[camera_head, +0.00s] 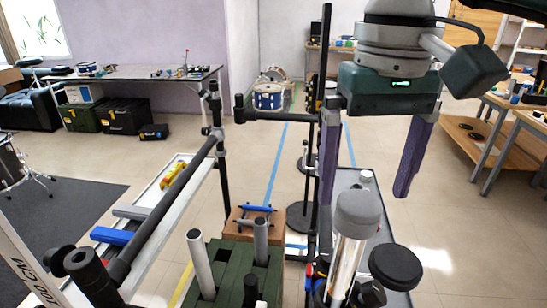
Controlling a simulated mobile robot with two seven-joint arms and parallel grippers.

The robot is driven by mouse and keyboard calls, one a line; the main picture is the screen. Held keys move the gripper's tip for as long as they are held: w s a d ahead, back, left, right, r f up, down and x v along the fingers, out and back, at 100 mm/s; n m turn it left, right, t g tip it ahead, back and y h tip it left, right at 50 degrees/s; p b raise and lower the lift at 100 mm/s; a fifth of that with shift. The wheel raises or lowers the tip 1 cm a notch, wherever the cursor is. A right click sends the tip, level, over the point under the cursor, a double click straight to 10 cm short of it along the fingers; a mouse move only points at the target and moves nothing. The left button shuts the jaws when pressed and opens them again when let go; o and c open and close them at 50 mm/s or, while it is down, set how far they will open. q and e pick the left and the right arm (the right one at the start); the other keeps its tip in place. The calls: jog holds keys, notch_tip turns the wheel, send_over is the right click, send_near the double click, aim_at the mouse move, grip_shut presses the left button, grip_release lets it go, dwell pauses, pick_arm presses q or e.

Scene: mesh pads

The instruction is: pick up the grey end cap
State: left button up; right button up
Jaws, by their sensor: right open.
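A grey rounded end cap (358,209) sits on top of an upright clear tube (343,265) in the lower right middle of the head view. My right gripper (365,205) comes down from the top right with two purple fingers spread wide. The fingers are open and empty. In the picture the cap shows low between the fingertips, and the gripper body is above it. I cannot tell the exact depth between fingers and cap. My left gripper is not in view.
A black round-topped piece (395,266) stands right of the tube. A green crate (232,262) with upright tubes is to the left, with a cardboard box (272,222) behind it. A black upright pole (322,100) rises close to the left finger. Open floor lies right.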

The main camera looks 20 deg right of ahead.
aim_at(360, 202)
notch_tip(360, 202, down, 3)
jog(key=shift+a+f+p, duration=0.1)
jog(key=shift+f+p, duration=0.1)
jog(key=shift+p, duration=0.15)
jog(key=shift+c, duration=0.2)
jog(key=c, duration=1.4)
